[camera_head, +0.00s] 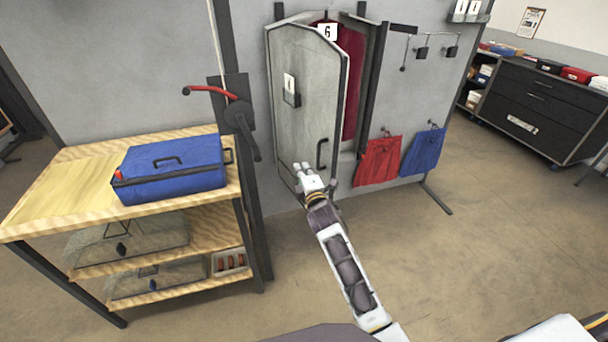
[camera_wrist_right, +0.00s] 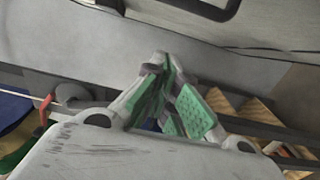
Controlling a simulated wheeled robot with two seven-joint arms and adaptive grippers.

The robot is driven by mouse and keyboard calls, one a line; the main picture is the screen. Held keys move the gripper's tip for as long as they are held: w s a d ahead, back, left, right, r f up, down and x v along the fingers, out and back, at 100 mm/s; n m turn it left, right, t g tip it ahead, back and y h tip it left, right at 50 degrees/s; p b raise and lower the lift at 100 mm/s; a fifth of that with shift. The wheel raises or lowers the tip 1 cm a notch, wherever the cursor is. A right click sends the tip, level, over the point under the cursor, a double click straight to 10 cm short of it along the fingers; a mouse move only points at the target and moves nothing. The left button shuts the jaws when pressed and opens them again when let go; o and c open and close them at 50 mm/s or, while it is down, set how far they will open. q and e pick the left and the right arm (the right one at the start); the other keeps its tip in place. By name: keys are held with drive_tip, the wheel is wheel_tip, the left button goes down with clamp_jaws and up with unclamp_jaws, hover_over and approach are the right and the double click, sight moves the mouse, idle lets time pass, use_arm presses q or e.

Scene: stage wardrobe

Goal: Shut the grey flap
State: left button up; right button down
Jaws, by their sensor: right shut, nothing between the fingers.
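The grey flap (camera_head: 306,110) is a tall panel with clipped top corners, standing ajar in front of a locker in the wall. A dark red garment (camera_head: 351,75) shows in the gap at its right. The flap has a dark bar handle (camera_head: 321,155) low on its right side and a small card holder (camera_head: 290,90). My right gripper (camera_head: 303,168) is at the flap's lower part, left of and below the handle; I cannot tell whether it touches. In the right wrist view its green-padded fingers (camera_wrist_right: 164,66) are together and empty, with a dark handle (camera_wrist_right: 195,6) at the top. My left gripper is not in view.
A wooden shelf table (camera_head: 60,190) with a blue case (camera_head: 172,168) stands at left. A red-handled lever (camera_head: 212,91) is on the wall beside the flap. Red (camera_head: 378,162) and blue (camera_head: 424,150) bags hang at right. The floor at right is clear.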

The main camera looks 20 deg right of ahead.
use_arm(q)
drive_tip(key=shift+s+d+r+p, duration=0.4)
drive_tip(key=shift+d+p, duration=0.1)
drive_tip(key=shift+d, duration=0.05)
use_arm(e)
drive_tip(key=w+d, duration=0.1)
drive_tip(key=d, duration=0.1)
drive_tip(key=w+d, duration=0.1)
drive_tip(key=w, duration=0.1)
drive_tip(key=shift+w+d, duration=0.2)
drive_tip(key=shift+d, duration=0.15)
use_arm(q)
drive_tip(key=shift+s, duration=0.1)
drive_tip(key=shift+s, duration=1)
use_arm(e)
drive_tip(key=shift+d, duration=0.1)
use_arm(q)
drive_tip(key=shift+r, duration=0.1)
use_arm(e)
drive_tip(key=shift+w+d, duration=0.1)
